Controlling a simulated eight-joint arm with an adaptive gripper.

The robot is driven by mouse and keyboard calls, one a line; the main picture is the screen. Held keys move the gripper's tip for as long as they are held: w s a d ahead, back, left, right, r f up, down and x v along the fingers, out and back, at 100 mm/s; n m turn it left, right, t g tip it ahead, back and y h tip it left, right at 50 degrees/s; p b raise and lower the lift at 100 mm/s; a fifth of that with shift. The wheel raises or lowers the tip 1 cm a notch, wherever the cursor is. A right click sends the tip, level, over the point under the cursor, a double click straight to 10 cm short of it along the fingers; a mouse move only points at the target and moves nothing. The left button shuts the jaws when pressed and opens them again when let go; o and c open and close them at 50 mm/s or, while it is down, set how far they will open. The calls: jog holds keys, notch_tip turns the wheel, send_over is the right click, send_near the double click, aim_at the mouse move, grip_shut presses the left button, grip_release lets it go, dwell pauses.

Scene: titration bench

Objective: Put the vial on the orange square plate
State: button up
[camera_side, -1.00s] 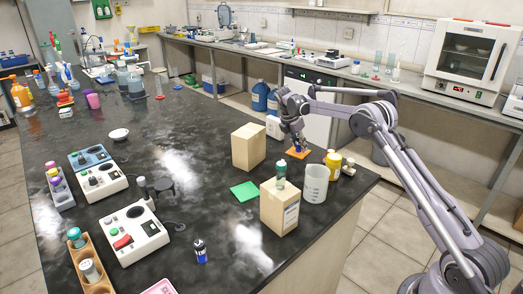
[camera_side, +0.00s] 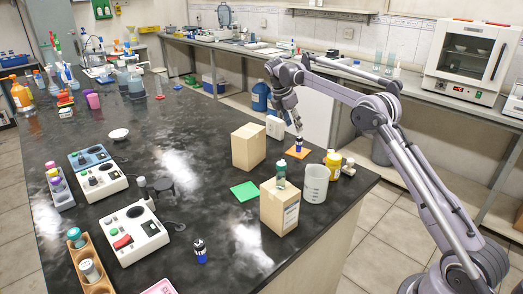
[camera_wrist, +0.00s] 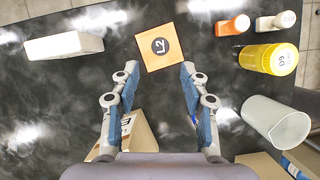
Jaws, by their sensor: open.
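The vial (camera_side: 298,143), blue and white with a dark cap, stands upright on the orange square plate (camera_side: 304,154) near the far right edge of the bench. In the wrist view its round black top marked L2 (camera_wrist: 160,46) lies near the middle of the orange plate (camera_wrist: 149,63). My gripper (camera_side: 291,123) is just above and beside the vial. In the wrist view my gripper (camera_wrist: 160,74) has its fingers wide apart with nothing between them, short of the vial.
A cardboard box (camera_side: 248,147) stands left of the plate; another (camera_side: 279,208) stands nearer. A green square (camera_side: 244,191) lies flat. Another blue vial (camera_side: 200,251) stands at the front.

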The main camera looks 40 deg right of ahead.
jog(key=s+a+r+m+t+y, duration=0.1)
jog(key=s+a+r+m+t, duration=0.1)
jog(key=s+a+r+m, duration=0.35)
jog(key=s+a+r+m+t+y, duration=0.1)
jog(key=s+a+r+m+t, duration=0.1)
jog(key=s+a+r, duration=0.55)
jog(key=s+a+f+m+t+y, duration=0.1)
jog(key=s+a+f+m, duration=0.3)
jog(key=s, duration=0.5)
jog(key=s+a+f+m+t+y, duration=0.1)
jog(key=s+a+f+m+t, duration=0.1)
jog(key=s+a+f+m, duration=0.2)
jog(key=s+a+f, duration=0.3)
jog(key=s+a, duration=0.1)
jog(key=s, duration=0.1)
jog(key=shift+s+f+m+t, duration=0.2)
jog(key=shift+f+m+t, duration=0.15)
jog(key=shift+f+t, duration=0.05)
jog(key=shift+a, duration=0.1)
